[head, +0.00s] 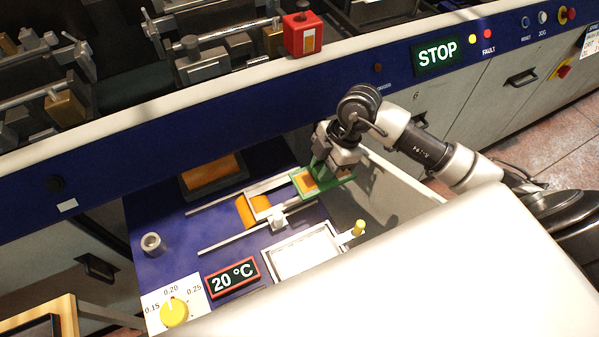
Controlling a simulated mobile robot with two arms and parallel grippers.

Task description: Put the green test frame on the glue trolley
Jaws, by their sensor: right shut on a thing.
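The green test frame (314,189), with an orange-brown middle, is in my right gripper (322,172). The gripper points down and is shut on the frame. The frame shows over the right part of a blue-topped trolley (180,237), which looks like the glue trolley. Its left end overlaps a light metal bar in the picture. I cannot tell whether it touches the trolley or hangs just above it. The fingers hide part of the frame. My left gripper is not in view.
The trolley top carries two rails (235,238), an orange roller (246,211), a white-rimmed tray (268,256), a 20 °C display (232,278) and a yellow dial (174,312). A long blue machine panel (215,133) with a STOP sign (437,56) runs behind.

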